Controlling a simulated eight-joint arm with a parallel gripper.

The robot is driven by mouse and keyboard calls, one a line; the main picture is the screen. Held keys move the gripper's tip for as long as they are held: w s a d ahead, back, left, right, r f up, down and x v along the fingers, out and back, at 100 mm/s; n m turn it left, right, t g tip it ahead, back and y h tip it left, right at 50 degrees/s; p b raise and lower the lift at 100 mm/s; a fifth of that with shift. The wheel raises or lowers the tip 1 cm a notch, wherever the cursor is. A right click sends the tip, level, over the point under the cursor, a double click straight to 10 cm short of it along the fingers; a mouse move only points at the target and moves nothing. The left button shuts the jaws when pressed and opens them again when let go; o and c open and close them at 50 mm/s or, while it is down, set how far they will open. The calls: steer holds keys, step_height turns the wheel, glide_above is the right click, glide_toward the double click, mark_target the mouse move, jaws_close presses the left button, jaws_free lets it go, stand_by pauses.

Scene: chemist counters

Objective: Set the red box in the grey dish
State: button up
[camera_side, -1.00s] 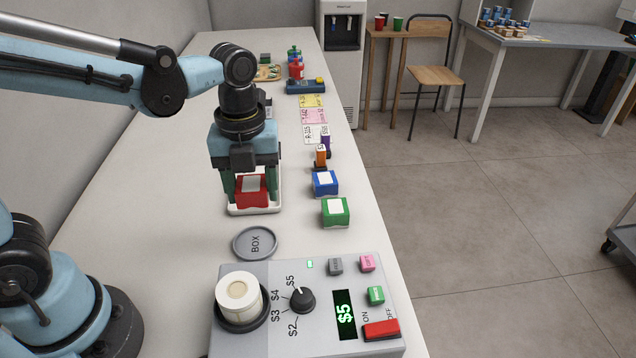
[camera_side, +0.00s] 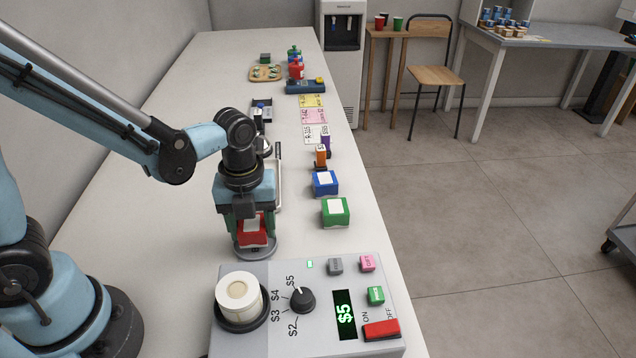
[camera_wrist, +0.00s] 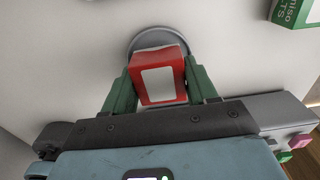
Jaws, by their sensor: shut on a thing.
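The red box (camera_side: 252,231) with a white label is between the green fingers of my gripper (camera_side: 250,228), which is shut on it. In the side view the box is over the round grey dish (camera_side: 256,254), low down; I cannot tell whether its underside touches the dish. In the wrist view the red box (camera_wrist: 160,78) is between my gripper's fingers (camera_wrist: 158,88). The grey dish's rim (camera_wrist: 150,35) shows behind it there, and the rest of the dish is hidden.
A grey machine (camera_side: 285,335) with a dial and a "$5" display stands just in front of the dish. A green box (camera_side: 335,213) and a blue box (camera_side: 325,184) stand to the right. A white tray (camera_side: 278,190) is behind my gripper, partly hidden.

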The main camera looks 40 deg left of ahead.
mark_target(249, 222)
steer(key=shift+f, duration=0.6)
steer(key=shift+f, duration=0.3)
steer(key=shift+f, duration=0.3)
steer(key=o, duration=1.1)
steer(key=shift+c, duration=0.2)
step_height(249, 222, up, 13)
steer(key=shift+r, duration=0.1)
steer(key=a+n+t, duration=0.1)
steer(key=n+t, duration=0.1)
steer(key=n, duration=0.7)
steer(key=a+n+t, duration=0.2)
steer(key=n, duration=0.7)
steer(key=s+a+n+t, duration=0.1)
steer(key=n+t, duration=0.2)
steer(key=n, duration=0.6)
steer(key=shift+a+r, duration=0.3)
steer(key=shift+a, duration=0.05)
